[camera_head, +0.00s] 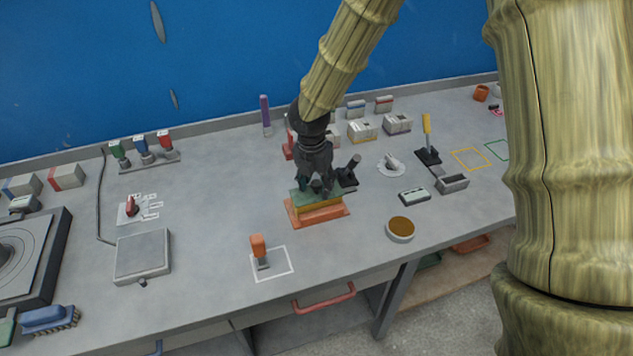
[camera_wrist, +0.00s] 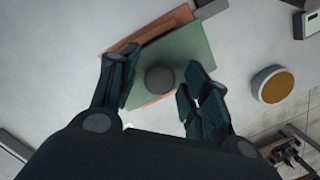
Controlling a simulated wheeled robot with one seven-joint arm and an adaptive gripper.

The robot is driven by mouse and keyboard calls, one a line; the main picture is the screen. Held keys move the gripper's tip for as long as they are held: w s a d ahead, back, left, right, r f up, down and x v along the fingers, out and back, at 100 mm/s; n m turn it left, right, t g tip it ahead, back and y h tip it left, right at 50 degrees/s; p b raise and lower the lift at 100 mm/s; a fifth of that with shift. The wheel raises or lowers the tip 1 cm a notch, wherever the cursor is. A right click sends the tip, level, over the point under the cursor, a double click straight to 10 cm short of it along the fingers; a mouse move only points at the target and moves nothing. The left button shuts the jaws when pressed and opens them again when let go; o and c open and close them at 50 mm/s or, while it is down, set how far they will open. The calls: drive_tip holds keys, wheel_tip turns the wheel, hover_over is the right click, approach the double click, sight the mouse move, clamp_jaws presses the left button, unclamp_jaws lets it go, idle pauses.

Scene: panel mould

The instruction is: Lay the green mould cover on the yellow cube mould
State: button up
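The green mould cover (camera_head: 302,199) lies on top of the yellow cube mould (camera_head: 322,213), which stands on an orange base plate (camera_head: 338,211). In the wrist view the cover (camera_wrist: 187,52) is a flat green plate with a round grey knob (camera_wrist: 160,79). It sits turned relative to the orange plate (camera_wrist: 172,22), whose edges show past it. My gripper (camera_head: 317,185) is right above the cover. In the wrist view its fingers stand apart on either side of the knob, with gaps visible. The yellow mould is mostly hidden under the cover there.
A round tan-filled dish (camera_head: 400,229) and a grey-green device (camera_head: 414,196) are to the right. A dark tool (camera_head: 350,172) stands close behind the mould. The bench just left of the mould is clear.

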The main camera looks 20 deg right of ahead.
sight(314, 197)
wheel_tip(314, 197, up, 13)
drive_tip(key=s+a+b, duration=0.1)
drive_tip(key=shift+s, duration=0.15)
idle(0.7)
drive_tip(key=shift+a, duration=0.1)
